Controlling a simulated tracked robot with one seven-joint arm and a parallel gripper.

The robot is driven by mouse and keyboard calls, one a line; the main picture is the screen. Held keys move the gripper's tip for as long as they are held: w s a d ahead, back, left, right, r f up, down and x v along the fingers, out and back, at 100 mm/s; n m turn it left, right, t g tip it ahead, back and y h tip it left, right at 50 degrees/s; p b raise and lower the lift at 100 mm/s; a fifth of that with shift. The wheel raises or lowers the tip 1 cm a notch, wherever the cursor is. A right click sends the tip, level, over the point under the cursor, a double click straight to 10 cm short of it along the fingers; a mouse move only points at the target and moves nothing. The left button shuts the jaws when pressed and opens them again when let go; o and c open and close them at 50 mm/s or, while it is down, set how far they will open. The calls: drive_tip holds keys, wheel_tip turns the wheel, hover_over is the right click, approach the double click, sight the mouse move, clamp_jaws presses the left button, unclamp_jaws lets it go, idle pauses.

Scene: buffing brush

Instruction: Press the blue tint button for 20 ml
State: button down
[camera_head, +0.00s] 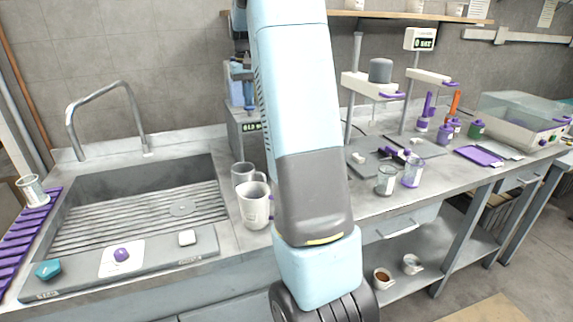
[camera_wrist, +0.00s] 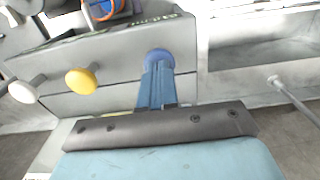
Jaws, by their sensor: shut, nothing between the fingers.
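In the wrist view, a round blue button (camera_wrist: 158,54) stands on the grey front of a machine. My gripper (camera_wrist: 157,68) has its blue fingers shut together with nothing between them, and their tips overlap the lower part of the blue button. I cannot tell whether they touch it or how far it is pressed. A yellow button (camera_wrist: 82,80) and a white button (camera_wrist: 22,91) are to the left. In the head view, the machine (camera_head: 243,122) with a small lit display (camera_head: 251,127) is partly hidden behind my arm; its digits are too small to read surely.
A sink (camera_head: 150,185) with a tap (camera_head: 105,112) lies left. Mugs (camera_head: 254,205) stand on the counter beside my arm. Glass jars (camera_head: 387,180), stands and purple tools crowd the bench to the right. Two cups sit on the lower shelf (camera_head: 440,255).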

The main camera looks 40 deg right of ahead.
drive_tip(key=shift+f, duration=0.2)
drive_tip(key=shift+r, duration=1.45)
drive_tip(key=shift+f, duration=0.1)
drive_tip(key=shift+f, duration=1.35)
drive_tip(key=shift+r, duration=1.45)
